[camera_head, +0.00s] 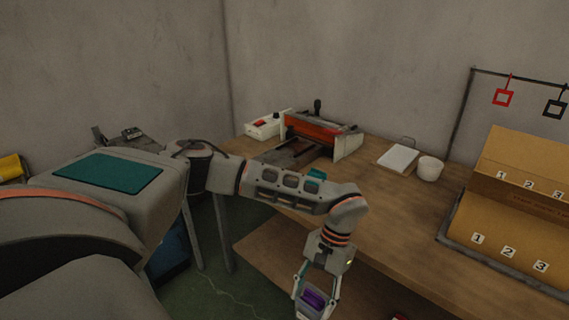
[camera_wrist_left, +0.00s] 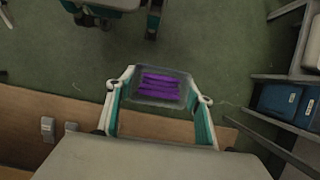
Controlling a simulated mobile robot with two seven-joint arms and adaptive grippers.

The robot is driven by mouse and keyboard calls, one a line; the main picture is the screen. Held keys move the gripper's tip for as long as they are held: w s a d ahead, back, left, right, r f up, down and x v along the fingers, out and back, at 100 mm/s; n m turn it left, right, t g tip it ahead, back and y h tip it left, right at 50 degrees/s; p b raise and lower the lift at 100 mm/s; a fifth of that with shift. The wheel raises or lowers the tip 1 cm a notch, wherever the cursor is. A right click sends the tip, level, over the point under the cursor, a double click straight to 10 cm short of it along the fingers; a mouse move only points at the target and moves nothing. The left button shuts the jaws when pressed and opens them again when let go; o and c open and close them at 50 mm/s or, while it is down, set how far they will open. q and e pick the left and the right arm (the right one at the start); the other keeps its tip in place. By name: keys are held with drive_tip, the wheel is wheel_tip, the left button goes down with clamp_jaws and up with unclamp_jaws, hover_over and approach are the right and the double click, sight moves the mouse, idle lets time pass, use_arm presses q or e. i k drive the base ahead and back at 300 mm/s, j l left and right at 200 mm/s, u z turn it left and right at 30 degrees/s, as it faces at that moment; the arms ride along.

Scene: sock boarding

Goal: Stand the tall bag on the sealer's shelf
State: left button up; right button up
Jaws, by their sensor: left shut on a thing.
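My left gripper (camera_head: 316,298) is shut on a clear bag (camera_wrist_left: 159,76) with a folded purple item inside. In the head view the purple of the bag (camera_head: 314,299) shows between the fingers, in front of the table's near edge. In the left wrist view the bag sits between the fingertips of the left gripper (camera_wrist_left: 160,95), above the green floor. The sealer (camera_head: 318,132), red and white with a dark shelf (camera_head: 290,151) in front, stands at the back of the table, well apart from the bag. My right gripper is not in view.
A notepad (camera_head: 398,158) and a white cup (camera_head: 430,168) stand right of the sealer. The wooden table (camera_head: 390,215) is clear in the middle. Blue bins (camera_wrist_left: 284,104) show at the right in the wrist view.

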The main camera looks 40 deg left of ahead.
sight(273, 161)
drive_tip(key=j+z, duration=0.1)
drive_tip(key=j, duration=0.6)
drive_tip(key=j+z, duration=0.1)
drive_tip(key=j, duration=0.6)
drive_tip(key=k+j+z, duration=0.1)
drive_tip(key=j, duration=0.6)
drive_tip(key=j+z, duration=0.1)
drive_tip(key=j, duration=0.6)
drive_tip(key=k+j+z, duration=0.15)
drive_tip(key=j, duration=0.5)
